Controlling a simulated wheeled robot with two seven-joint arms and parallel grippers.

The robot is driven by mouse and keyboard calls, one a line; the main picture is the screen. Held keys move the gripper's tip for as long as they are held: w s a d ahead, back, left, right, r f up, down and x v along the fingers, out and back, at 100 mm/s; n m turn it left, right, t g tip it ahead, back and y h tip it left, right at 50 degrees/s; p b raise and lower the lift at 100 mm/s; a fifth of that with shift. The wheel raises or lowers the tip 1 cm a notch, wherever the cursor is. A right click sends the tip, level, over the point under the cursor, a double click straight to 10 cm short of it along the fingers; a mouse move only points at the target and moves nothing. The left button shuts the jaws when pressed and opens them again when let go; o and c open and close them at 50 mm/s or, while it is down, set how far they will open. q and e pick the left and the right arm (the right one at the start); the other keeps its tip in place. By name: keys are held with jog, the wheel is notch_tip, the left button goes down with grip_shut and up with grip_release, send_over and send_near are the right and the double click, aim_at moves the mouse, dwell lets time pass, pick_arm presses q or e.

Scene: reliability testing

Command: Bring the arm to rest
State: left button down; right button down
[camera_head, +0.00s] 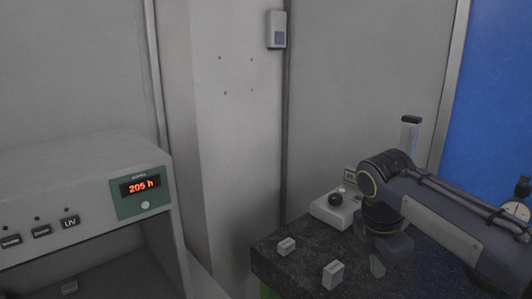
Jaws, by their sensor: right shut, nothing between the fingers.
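My right arm (435,215) comes in from the right and reaches over a dark speckled table (300,265). Its gripper (378,266) hangs downward near the table, to the right of two small white blocks, and is shut with nothing held. One block (287,246) lies near the table's left edge; the other block (333,274) stands nearer the front. Both are apart from the gripper. My left arm and gripper are not in view.
A white device with a black knob (335,199) sits behind the gripper. A grey test chamber with a red display (140,187) is at the left. Walls close off the back.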

jog(key=s+f+m+y, duration=0.1)
jog(key=s+m, duration=0.2)
jog(key=s+d+f+m+t+y, duration=0.1)
jog(key=s+f+m, duration=0.1)
jog(key=s+m, duration=0.1)
jog(key=s+d+f+m+y, duration=0.1)
jog(key=s+m, duration=0.3)
jog(key=s, duration=0.1)
jog(key=shift+d+f, duration=0.2)
jog(key=shift+f, duration=0.1)
jog(key=s+a+f+m+t+y, duration=0.2)
jog(key=s+f+m, duration=0.5)
jog(key=m, duration=0.6)
jog(key=shift+s+a+f+t+y, duration=0.4)
jog(key=shift+s+a+t, duration=0.2)
jog(key=shift+s, duration=0.6)
jog(key=c, duration=2.1)
grip_release()
